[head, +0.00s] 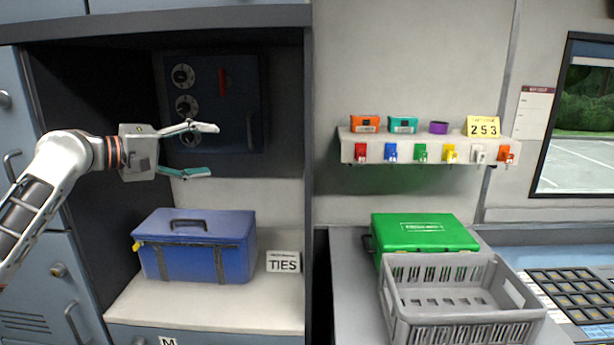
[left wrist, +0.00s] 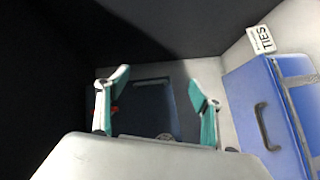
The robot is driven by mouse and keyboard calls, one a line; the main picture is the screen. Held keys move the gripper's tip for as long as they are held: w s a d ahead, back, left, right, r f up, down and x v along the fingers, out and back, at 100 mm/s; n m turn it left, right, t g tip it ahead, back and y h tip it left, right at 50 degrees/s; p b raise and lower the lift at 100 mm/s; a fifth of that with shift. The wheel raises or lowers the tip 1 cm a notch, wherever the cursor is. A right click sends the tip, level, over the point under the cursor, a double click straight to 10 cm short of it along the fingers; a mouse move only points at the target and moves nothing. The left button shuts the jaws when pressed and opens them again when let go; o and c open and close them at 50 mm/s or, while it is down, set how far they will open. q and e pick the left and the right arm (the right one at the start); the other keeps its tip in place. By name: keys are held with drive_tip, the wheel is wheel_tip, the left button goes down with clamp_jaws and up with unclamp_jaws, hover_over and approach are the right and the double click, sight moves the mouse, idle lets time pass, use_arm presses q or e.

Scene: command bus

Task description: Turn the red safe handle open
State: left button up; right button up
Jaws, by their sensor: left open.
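The dark blue safe (head: 238,132) is set in the back wall of the left cabinet niche. Its red handle (head: 223,81) stands upright on the door, right of the top dial (head: 183,76). My left gripper (head: 210,150) is open and empty, in front of the safe's lower left part. It is below the handle and apart from it. In the left wrist view the gripper (left wrist: 160,88) spreads its fingers before the safe door (left wrist: 156,105). A small bit of red (left wrist: 115,109) shows beside the left finger. My right gripper is not in view.
A blue case (head: 200,262) and a TIES sign (head: 283,262) stand on the niche shelf below the gripper. The niche has a dark left side wall and a right edge post. A green case (head: 425,232) and grey crate (head: 455,320) stand on the counter at right.

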use_arm(q)
drive_tip(key=s+d+f+m+y, duration=0.2)
drive_tip(key=s+f, duration=0.1)
drive_tip(key=f, duration=0.7)
drive_tip(key=s+d+f+m+g+y, duration=0.1)
drive_tip(key=s+f+m, duration=0.2)
drive_tip(key=f, duration=0.7)
drive_tip(key=s+d+f+m+y, duration=0.2)
drive_tip(key=s+f, duration=0.1)
drive_tip(key=f, duration=0.7)
drive_tip(key=s+a+f+m+y, duration=0.3)
drive_tip(key=s+a+f, duration=0.1)
drive_tip(key=s+f, duration=0.75)
drive_tip(key=s+a+f+m+g+y, duration=0.15)
drive_tip(key=s+a+y, duration=0.25)
drive_tip(key=s+a, duration=0.45)
drive_tip(key=s+a+f+m+g+y, duration=0.1)
drive_tip(key=s+a+f+m+y, duration=0.25)
drive_tip(key=s, duration=0.85)
drive_tip(key=d+f+n+t+h, duration=0.3)
drive_tip(key=d+f+n+h, duration=0.2)
drive_tip(key=d+f, duration=0.7)
wheel_tip(320, 180, down, 4)
drive_tip(key=shift+f+h, duration=0.1)
drive_tip(key=shift+h, duration=0.45)
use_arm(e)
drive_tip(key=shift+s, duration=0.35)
